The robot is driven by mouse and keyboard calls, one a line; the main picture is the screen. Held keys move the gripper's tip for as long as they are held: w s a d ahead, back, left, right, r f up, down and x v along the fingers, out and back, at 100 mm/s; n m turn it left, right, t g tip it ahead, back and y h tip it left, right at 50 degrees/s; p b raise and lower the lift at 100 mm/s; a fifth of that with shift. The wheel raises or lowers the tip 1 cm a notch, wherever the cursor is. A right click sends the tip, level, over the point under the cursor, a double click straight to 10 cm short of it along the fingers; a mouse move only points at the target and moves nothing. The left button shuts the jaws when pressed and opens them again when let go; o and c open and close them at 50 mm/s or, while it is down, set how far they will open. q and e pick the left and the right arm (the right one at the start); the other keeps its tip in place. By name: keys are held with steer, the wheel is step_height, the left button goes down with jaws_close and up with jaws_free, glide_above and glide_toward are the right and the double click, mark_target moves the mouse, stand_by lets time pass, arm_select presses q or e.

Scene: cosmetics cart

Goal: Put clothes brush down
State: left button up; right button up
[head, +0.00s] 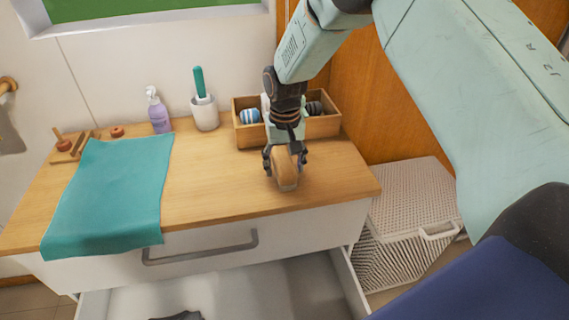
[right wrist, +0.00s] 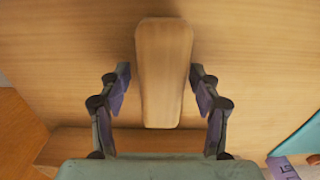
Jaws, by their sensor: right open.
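The clothes brush (head: 288,182), a wooden block shape with a tapered end, is on the wooden countertop (head: 225,185), near its right part. My right gripper (head: 285,163) is right above it with a finger on each side. In the right wrist view the brush (right wrist: 164,75) lies between the open fingers of the gripper (right wrist: 160,80), with a gap on both sides. The brush's underside is hidden. My left gripper is not in view.
A wooden box (head: 246,136) with rolled items stands behind the gripper. A white cup (head: 205,115) with a green-handled brush, a lavender bottle (head: 159,115) and a teal cloth (head: 110,195) are to the left. An open drawer (head: 250,290) is below; a wicker basket (head: 410,200) stands right.

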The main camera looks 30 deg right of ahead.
mark_target(284, 160)
steer(key=shift+w, duration=0.1)
steer(key=shift+r, duration=0.4)
step_height(284, 160, up, 12)
steer(key=p, duration=0.1)
steer(key=shift+f, duration=0.25)
stand_by(0.4)
